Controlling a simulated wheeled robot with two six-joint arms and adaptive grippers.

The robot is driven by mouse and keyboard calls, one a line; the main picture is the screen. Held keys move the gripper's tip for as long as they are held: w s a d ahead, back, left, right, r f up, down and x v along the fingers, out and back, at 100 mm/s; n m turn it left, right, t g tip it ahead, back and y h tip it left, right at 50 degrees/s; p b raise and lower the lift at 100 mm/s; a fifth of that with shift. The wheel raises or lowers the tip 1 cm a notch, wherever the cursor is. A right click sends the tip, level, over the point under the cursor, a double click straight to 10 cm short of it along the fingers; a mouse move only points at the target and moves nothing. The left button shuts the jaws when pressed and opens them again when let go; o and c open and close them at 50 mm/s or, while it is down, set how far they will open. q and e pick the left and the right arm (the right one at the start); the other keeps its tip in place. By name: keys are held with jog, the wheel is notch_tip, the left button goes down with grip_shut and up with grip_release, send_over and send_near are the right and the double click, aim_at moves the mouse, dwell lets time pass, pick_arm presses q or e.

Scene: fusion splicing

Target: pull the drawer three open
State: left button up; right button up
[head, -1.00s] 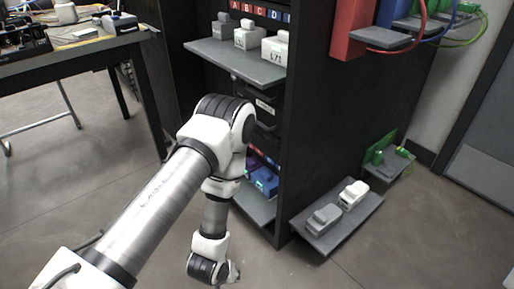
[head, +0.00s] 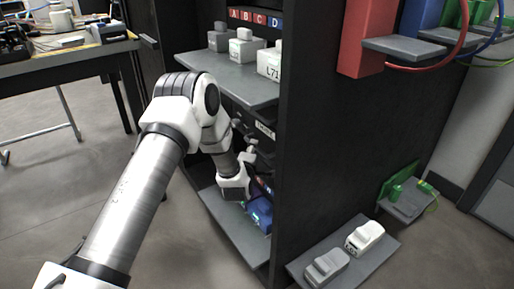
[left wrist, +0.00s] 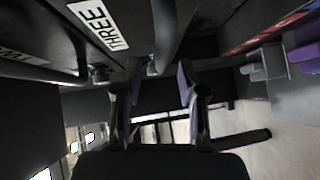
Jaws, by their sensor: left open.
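Drawer three is the dark drawer front with a white label reading "THREE" (left wrist: 100,22) in the left wrist view. Its dark bar handle (left wrist: 166,32) runs down from the top edge of that view. In the head view a small white drawer label (head: 264,129) shows inside the black cabinet, partly beside my arm. My left gripper (head: 246,138) is at the drawer fronts, between the upper and lower shelves. In the left wrist view its two fingers (left wrist: 158,72) are apart, with the handle's lower end between or just beyond the tips; contact cannot be told. My right gripper is not in view.
Another drawer with its own handle (left wrist: 40,72) lies left in the wrist view. An upper shelf (head: 228,78) with several grey-white devices sits above my gripper. A lower shelf (head: 228,222) with a blue device (head: 260,212) lies below. A workbench (head: 60,62) stands left.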

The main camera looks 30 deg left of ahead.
pick_arm(q)
jog(key=x, duration=0.1)
jog(key=b+x, duration=0.1)
jog(key=x, duration=0.1)
jog(key=shift+w+f, duration=0.1)
jog(key=shift+f, duration=0.25)
jog(key=shift+w+a+r, duration=0.1)
jog(key=shift+w+a, duration=0.05)
jog(key=shift+w, duration=0.2)
grip_shut()
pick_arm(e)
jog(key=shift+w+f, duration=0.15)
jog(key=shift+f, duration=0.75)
